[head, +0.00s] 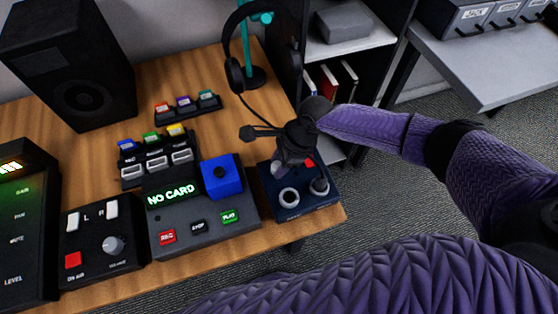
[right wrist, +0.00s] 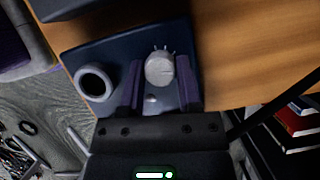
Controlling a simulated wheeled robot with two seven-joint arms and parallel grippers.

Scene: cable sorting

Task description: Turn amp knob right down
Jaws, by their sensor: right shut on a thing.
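The amp is a dark blue box (head: 300,211) at the right front corner of the wooden desk; its top also shows in the right wrist view (right wrist: 112,50). The amp knob (right wrist: 160,69) is light grey and round, with small tick marks beside its upper edge. My right gripper (right wrist: 160,85) has one finger on each side of the knob and is shut on it. In the head view the right gripper (head: 283,166) comes down over the back of the amp and largely hides the knob. My left gripper is not in view.
A headphone stand (head: 248,50) is behind.

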